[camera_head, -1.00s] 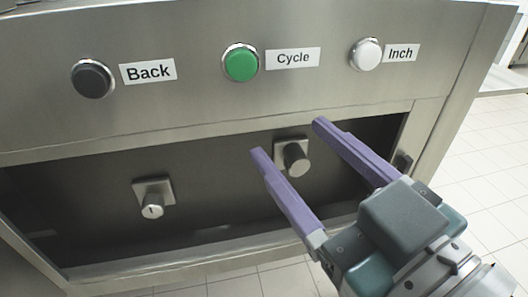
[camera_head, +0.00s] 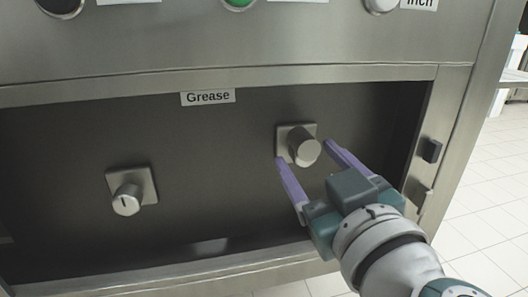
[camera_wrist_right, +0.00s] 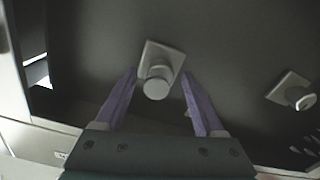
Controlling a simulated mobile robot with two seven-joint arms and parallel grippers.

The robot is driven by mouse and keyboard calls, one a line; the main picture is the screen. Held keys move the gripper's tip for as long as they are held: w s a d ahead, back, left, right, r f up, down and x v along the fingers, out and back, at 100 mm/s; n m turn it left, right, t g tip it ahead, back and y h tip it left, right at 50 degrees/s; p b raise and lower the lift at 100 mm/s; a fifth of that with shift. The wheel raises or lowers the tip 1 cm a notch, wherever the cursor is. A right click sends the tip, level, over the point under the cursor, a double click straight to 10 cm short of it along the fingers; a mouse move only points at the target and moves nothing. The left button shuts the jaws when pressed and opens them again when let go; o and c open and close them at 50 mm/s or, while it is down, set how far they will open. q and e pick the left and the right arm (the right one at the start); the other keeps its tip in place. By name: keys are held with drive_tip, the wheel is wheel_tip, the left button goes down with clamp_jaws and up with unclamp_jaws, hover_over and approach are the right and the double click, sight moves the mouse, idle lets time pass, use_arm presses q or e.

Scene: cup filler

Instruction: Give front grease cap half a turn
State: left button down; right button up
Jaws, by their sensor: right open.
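Two grey round grease caps stick out from square plates on the dark recessed panel. The right cap (camera_head: 304,150) is near my right gripper (camera_head: 306,153). The left cap (camera_head: 127,203) shows a dark mark on its face. No label tells me which one is the front cap. My right gripper is open, its purple fingers at either side of the right cap's lower part. In the right wrist view, this cap (camera_wrist_right: 157,86) shows between the open fingers (camera_wrist_right: 159,71); I cannot tell whether they touch it. The other cap (camera_wrist_right: 302,98) is at the right there. My left gripper is not in view.
A "Grease" label (camera_head: 208,97) is above the caps. The recess has a metal frame, with a lower ledge (camera_head: 180,275) and a right post (camera_head: 447,150) carrying dark latches (camera_head: 431,150). Green (camera_head: 238,3), white and dark buttons are at the top edge.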

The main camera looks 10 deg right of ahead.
drive_tip(key=shift+w, duration=0.55)
drive_tip(key=shift+c, duration=0.2)
clamp_jaws()
